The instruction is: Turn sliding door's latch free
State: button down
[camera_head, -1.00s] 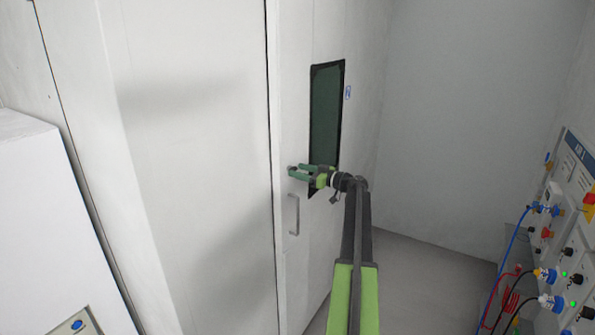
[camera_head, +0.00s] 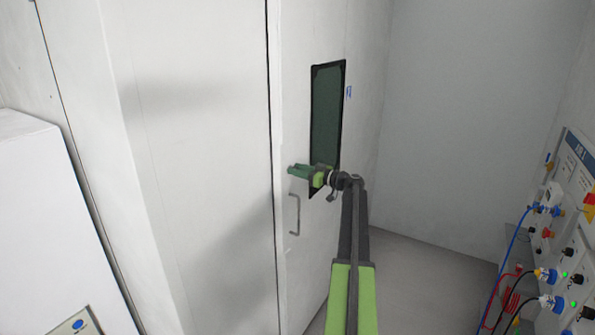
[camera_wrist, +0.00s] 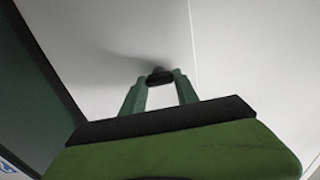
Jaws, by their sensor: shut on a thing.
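The white sliding door (camera_head: 294,120) has a tall dark green window (camera_head: 326,110) and a grey pull handle (camera_head: 295,214). My gripper (camera_head: 292,169) reaches the door face above the handle, left of the window's lower part. In the wrist view, a small dark latch (camera_wrist: 160,77) sits between the two green fingertips. My gripper is shut on the latch, and in the head view the fingers hide it. How far the latch is turned cannot be told.
A white cabinet (camera_head: 50,210) stands at the left. At the right is a panel (camera_head: 568,220) with coloured plugs and cables. A plain grey wall (camera_head: 455,120) is behind, and the floor (camera_head: 430,260) between door and panel looks clear.

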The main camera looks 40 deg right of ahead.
jog(key=shift+m, duration=0.4)
jog(key=shift+f+m, duration=0.2)
jog(key=shift+m, duration=8.3)
jog(key=c, duration=0.9)
grip_release()
jog(key=shift+d, duration=0.1)
jog(key=v, duration=1.7)
jog(key=shift+s, duration=0.25)
